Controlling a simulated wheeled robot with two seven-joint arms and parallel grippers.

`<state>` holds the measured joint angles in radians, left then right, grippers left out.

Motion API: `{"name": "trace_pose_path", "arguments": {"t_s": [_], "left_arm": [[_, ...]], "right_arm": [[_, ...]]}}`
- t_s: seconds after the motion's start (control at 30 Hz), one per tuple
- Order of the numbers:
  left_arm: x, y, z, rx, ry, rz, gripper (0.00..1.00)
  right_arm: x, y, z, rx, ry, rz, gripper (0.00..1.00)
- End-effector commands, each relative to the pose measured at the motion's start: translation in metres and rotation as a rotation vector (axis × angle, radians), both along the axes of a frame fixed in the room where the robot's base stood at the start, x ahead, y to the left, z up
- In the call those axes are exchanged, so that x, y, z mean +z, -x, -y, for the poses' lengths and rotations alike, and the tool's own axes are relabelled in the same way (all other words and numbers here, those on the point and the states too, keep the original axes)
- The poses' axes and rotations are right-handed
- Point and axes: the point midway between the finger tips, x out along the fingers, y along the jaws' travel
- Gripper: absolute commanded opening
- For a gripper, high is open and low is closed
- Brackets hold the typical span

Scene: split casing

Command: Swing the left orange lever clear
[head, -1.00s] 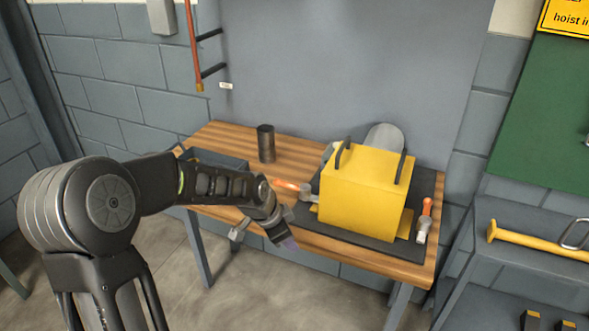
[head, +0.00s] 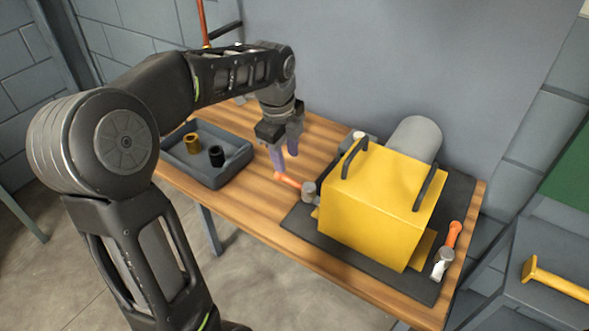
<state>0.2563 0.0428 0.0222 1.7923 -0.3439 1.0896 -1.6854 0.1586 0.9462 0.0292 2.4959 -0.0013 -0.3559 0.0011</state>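The left orange lever (head: 288,182) sticks out to the left from a grey pivot (head: 309,191) beside the yellow casing (head: 372,208). My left gripper (head: 285,168) points down over the table at the lever's free end. Its two purple-grey fingers are apart with a gap between them. The nearer fingertip overlaps the lever's tip in the picture; I cannot tell whether they touch. A second orange lever (head: 453,234) stands at the casing's right side. My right gripper is not in view.
The casing has two dark handles on top and sits on a dark mat (head: 296,217) on the wooden table (head: 251,206). A grey cylinder (head: 415,138) is behind it. A grey tray (head: 211,178) holding a brass and a black part lies at left.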

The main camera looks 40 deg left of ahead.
Motion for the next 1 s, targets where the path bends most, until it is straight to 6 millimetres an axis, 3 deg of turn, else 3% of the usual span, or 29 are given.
{"name": "trace_pose_path", "arguments": {"t_s": [0.27,0.7,1.0], "left_arm": [[-0.006,-0.001,0.000,0.001,0.001,-0.001,0.39],[-0.066,-0.010,0.000,0.002,0.001,-0.002,0.39],[-0.078,-0.013,0.000,0.002,0.001,0.001,0.39]], "right_arm": [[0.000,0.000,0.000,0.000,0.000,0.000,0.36],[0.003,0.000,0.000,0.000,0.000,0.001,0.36],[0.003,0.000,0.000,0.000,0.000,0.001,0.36]]}}
